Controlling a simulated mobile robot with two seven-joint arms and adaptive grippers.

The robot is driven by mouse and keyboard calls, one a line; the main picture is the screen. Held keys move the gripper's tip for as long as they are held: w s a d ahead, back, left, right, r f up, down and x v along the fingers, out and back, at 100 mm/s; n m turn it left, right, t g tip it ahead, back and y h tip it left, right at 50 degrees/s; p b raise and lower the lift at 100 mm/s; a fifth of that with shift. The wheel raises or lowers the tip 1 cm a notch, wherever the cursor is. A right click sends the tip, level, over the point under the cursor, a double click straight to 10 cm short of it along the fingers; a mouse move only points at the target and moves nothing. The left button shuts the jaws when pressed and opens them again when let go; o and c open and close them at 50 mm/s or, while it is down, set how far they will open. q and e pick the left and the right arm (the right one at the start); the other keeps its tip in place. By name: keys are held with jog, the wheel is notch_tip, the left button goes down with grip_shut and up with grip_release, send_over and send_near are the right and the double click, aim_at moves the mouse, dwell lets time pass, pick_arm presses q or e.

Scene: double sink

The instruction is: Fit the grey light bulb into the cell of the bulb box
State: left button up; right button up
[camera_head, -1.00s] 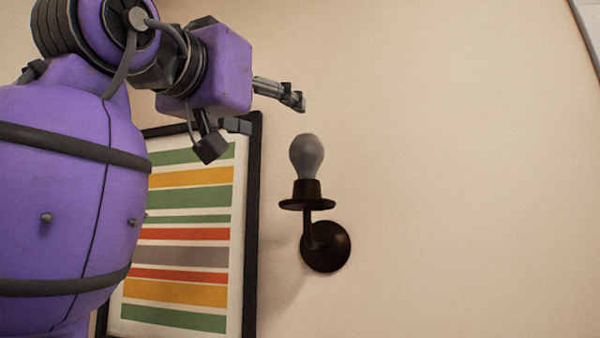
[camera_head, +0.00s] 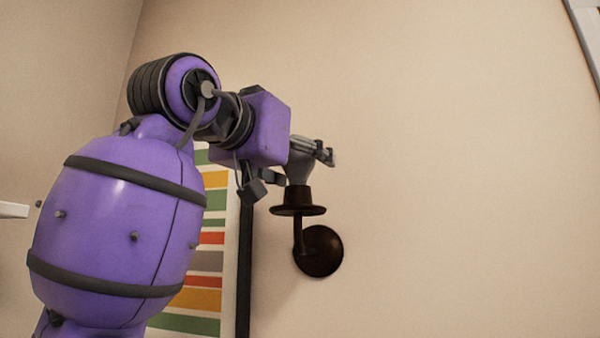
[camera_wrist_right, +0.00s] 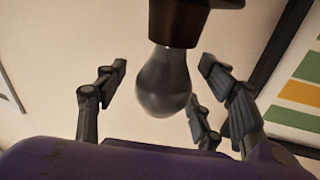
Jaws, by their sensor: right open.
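The grey light bulb (camera_head: 299,174) sits upright in the socket of a dark wall lamp (camera_head: 298,203), partly hidden by my gripper in the head view. My right gripper (camera_head: 301,162) is at the bulb's height, with its fingers around the glass. In the right wrist view the bulb (camera_wrist_right: 164,82) lies between the open fingers of my right gripper (camera_wrist_right: 158,80), with gaps visible on both sides. That view shows the socket above the bulb. The bulb box and my left gripper are not in view.
The lamp's round base (camera_head: 319,251) is fixed to the beige wall. A striped picture in a dark frame (camera_head: 245,270) hangs left of the lamp, partly behind my right arm. The wall right of the lamp is clear.

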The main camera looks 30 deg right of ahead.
jog(key=c, duration=1)
jog(key=shift+o, duration=0.2)
